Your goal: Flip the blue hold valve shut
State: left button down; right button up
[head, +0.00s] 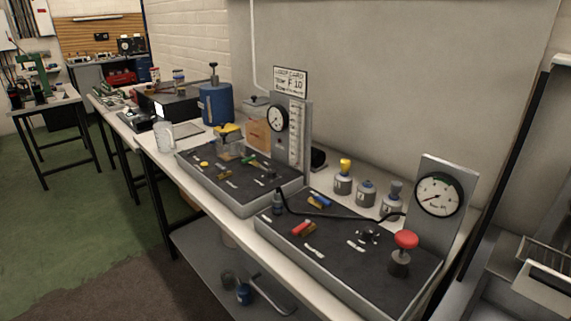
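A blue valve handle (321,200) lies near the back edge of the right-hand dark board (330,255) on the bench. Its exact angle to the pipe line is too small to tell. A red handle (303,228) sits a little in front of it on the same board. A black hose (330,215) runs across this board close to the blue handle. A red knob (405,240) stands at the right end, before an upright plate with a round gauge (439,195). Neither of my grippers is in view.
A second dark board (235,185) with a gauge panel (292,125) and a clear jar stands to the left. Several small metal weights (366,193) stand behind the right board. Green floor lies open at left.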

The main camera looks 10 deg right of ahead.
aim_at(316, 197)
jog(key=i+j+z, duration=0.2)
jog(key=z, duration=0.25)
jog(key=i+j+z, duration=0.4)
jog(key=k+j+u, duration=0.15)
jog(key=i+l, duration=0.05)
